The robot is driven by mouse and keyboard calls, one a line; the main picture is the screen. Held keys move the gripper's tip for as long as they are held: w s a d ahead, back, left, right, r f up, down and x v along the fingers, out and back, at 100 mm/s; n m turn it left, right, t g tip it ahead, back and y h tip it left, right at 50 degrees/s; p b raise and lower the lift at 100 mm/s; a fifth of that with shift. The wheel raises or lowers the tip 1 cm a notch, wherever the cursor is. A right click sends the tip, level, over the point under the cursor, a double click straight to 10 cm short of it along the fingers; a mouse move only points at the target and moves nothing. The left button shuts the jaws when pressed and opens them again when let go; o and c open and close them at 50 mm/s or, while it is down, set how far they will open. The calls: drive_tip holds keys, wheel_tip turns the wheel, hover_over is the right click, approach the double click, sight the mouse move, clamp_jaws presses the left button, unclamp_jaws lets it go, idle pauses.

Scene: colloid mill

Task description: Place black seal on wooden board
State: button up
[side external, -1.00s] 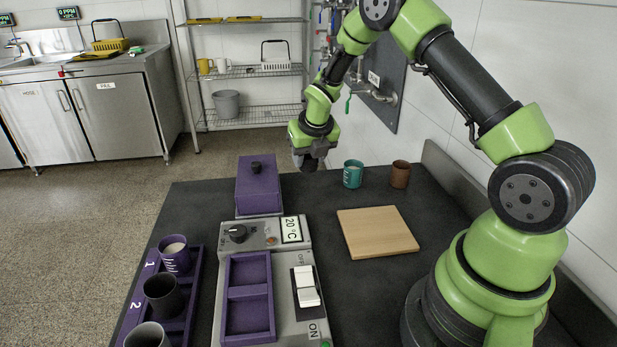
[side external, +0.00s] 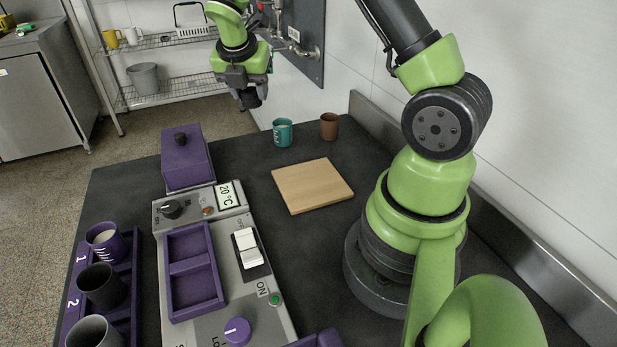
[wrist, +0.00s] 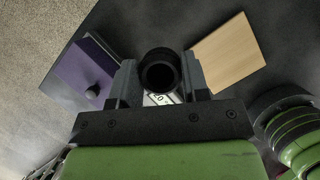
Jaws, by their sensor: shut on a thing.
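My gripper (side external: 249,96) hangs above the back part of the dark table, between the purple lidded box and the teal mug in the side view. It is shut on the black seal (wrist: 160,53), a thick black ring with an open centre, held between the two fingers in the wrist view. In the side view the seal is a dark shape at the fingertips, hard to separate from them. The wooden board (side external: 312,186) is a light square slab lying flat and bare on the table. In the wrist view the board (wrist: 228,55) is to the right of the seal.
A purple box with a black knob (side external: 186,160) stands left of the board. A teal mug (side external: 283,133) and a brown cup (side external: 329,126) stand behind it. The grey control panel (side external: 215,262) and purple cup rack (side external: 122,305) fill the left front.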

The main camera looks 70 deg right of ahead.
drive_tip(key=s+f+m+g+y, duration=0.25)
drive_tip(key=s+m+g, duration=0.35)
drive_tip(key=m, duration=0.8)
drive_tip(key=m+t+y, duration=0.1)
drive_tip(key=m+y, duration=0.4)
drive_tip(key=m, duration=0.9)
hover_over(315, 185)
drive_tip(key=w, duration=0.1)
drive_tip(key=f, duration=0.2)
drive_tip(key=shift+h, duration=0.25)
drive_tip(key=f, duration=0.9)
drive_tip(key=shift+w+d+f, duration=0.15)
drive_tip(key=shift+d+f, duration=0.05)
drive_tip(key=shift+d, duration=0.2)
drive_tip(key=o, duration=0.9)
drive_tip(key=shift+f, duration=0.1)
